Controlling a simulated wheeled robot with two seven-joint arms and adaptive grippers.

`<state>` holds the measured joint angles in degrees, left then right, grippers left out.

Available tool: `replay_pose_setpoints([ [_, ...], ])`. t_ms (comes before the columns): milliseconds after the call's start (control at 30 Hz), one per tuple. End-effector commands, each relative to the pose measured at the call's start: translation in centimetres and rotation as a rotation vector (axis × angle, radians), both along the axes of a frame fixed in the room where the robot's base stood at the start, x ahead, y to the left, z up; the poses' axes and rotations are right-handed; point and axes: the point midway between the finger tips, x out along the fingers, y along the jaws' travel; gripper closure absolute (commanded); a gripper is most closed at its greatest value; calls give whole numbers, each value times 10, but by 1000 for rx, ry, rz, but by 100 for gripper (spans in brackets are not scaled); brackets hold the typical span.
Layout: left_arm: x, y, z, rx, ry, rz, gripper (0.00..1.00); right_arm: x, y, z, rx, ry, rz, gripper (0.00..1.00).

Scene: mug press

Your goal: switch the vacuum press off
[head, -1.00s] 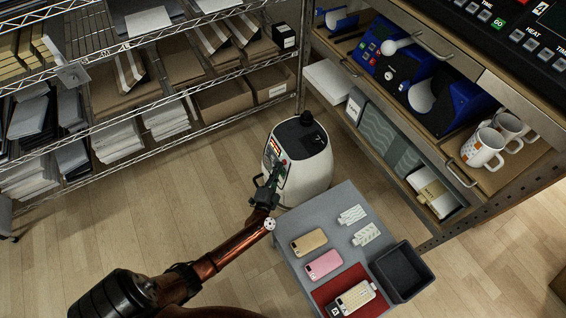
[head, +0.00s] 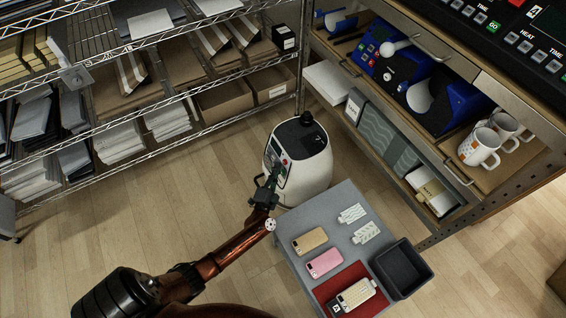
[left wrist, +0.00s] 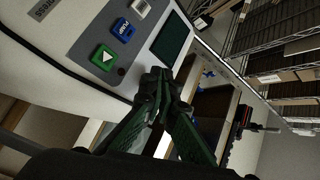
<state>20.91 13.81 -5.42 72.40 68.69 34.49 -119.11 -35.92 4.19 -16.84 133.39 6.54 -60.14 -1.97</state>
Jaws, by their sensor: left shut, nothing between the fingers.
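The vacuum press (head: 312,180) is a white rounded machine with a black top, standing on the floor behind the grey table. Its front panel faces my left gripper (head: 272,178). In the left wrist view the press body (left wrist: 80,55) carries a green button (left wrist: 103,57), a blue button (left wrist: 123,29), a pale button (left wrist: 141,7) and a dark, unlit screen (left wrist: 172,38). A small dark round spot lies beside the green button. My left gripper (left wrist: 163,82) is shut and empty, its tips close to the panel below the screen; contact cannot be told.
The grey table (head: 290,228) beside the arm holds phone cases, a red mat (head: 325,290) and a dark bin (head: 402,268). Wire shelves (head: 150,135) stand at the back left. A cabinet with blue mug presses (head: 440,98) and mugs (head: 481,146) stands right.

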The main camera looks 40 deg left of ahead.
Motion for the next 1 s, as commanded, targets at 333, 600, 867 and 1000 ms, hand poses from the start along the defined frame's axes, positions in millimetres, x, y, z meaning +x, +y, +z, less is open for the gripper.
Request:
replay_pose_setpoints([
  [333, -14, 6, 6, 0, -1, 1, 100, 4, 0, 12, 0, -14, 0, 63],
  [600, -37, 15, 12, 0, -1, 0, 100, 8, 0, 29, 0, -33, -1, 63],
  [867, -53, 22, 15, -1, 0, 0, 100, 11, 0, 39, 1, -43, -1, 63],
  [1000, -54, 22, 13, -1, 1, 0, 100, 11, 0, 38, 1, -43, -1, 63],
])
